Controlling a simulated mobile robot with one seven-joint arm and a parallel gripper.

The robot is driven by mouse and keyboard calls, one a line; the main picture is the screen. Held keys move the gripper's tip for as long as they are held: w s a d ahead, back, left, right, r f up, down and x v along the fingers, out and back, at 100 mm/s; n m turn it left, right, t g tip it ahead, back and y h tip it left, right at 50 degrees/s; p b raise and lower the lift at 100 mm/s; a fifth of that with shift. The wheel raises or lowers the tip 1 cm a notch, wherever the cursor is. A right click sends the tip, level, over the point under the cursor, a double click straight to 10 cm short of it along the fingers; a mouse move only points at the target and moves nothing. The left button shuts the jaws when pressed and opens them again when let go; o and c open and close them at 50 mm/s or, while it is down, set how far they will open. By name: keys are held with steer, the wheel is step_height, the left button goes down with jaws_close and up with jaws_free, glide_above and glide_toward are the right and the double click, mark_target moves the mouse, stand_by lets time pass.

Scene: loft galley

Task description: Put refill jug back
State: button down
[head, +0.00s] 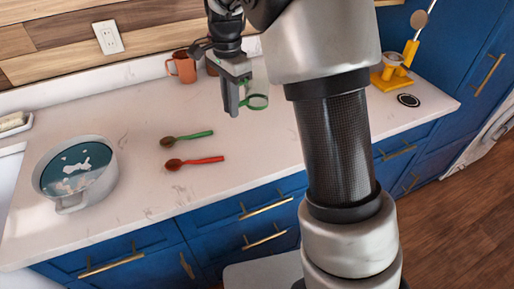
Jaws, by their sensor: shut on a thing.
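My gripper (231,98) hangs over the back middle of the white counter, fingers pointing down. It is shut on a see-through vessel with green edges (257,102), which looks like the refill jug. A green ring shows at its lower end, right of the fingers. My fingers and arm hide part of it, and its exact tilt is hard to tell. It appears to be above the counter, apart from the things around it.
A pale pot (72,203) with teal contents stands at the left. A green spoon (190,138) and a red spoon (198,162) lie mid-counter. An orange mug (183,68) is by the wall. A yellow stand (391,80) and black disc (408,100) are right.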

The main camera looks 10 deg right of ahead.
steer(key=f+m+b, duration=0.1)
steer(key=f, duration=0.2)
steer(key=f+m+b, duration=0.1)
steer(key=f, duration=0.3)
steer(key=a+f+m, duration=0.1)
steer(key=f, duration=0.2)
steer(key=shift+w+f+b, duration=0.2)
steer(key=shift+w+b, duration=0.15)
steer(key=shift+b, duration=0.05)
steer(key=shift+f, duration=0.2)
steer(key=c, duration=1.8)
jaws_free()
steer(key=shift+o, duration=0.2)
